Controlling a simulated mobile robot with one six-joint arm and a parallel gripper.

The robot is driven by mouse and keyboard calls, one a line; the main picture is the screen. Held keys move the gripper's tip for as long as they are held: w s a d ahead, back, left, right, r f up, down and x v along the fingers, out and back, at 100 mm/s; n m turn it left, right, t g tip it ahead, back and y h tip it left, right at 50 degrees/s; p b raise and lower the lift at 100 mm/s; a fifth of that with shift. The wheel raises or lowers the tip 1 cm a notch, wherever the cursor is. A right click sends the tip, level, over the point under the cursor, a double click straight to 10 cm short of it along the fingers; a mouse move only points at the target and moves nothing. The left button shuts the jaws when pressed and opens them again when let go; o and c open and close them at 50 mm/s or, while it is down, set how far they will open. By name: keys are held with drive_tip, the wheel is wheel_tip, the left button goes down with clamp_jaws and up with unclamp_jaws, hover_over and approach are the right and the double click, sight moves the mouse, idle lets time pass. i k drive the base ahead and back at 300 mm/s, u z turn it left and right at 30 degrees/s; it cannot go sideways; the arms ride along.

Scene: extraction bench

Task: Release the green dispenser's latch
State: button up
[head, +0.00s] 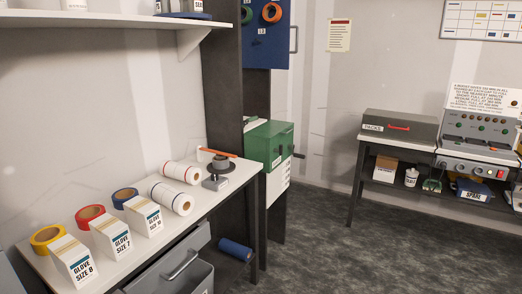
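The green dispenser (268,142) is a box mounted beyond the far end of the left bench, beside a dark upright post. A dark handle or lever (299,155) sticks out on its right side. A white panel with small print shows below it on its right face. I cannot tell the latch apart at this size, nor whether it is fastened. My gripper is not in view.
The left bench (213,203) holds tape rolls, glove boxes, paper rolls and a small scale-like device (216,180). An open drawer (180,270) juts out below. A right bench (357,142) carries a grey box and a control panel. The dark floor (340,240) between is clear.

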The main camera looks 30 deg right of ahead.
sight(279, 151)
drive_tip(key=z, duration=0.55)
drive_tip(key=k, duration=0.15)
drive_tip(key=u, duration=2.05)
drive_tip(key=k, duration=0.85)
drive_tip(key=z, duration=1.15)
drive_tip(key=k, duration=0.65)
drive_tip(key=z, duration=0.75)
drive_tip(key=i, duration=0.7)
drive_tip(key=z, duration=0.1)
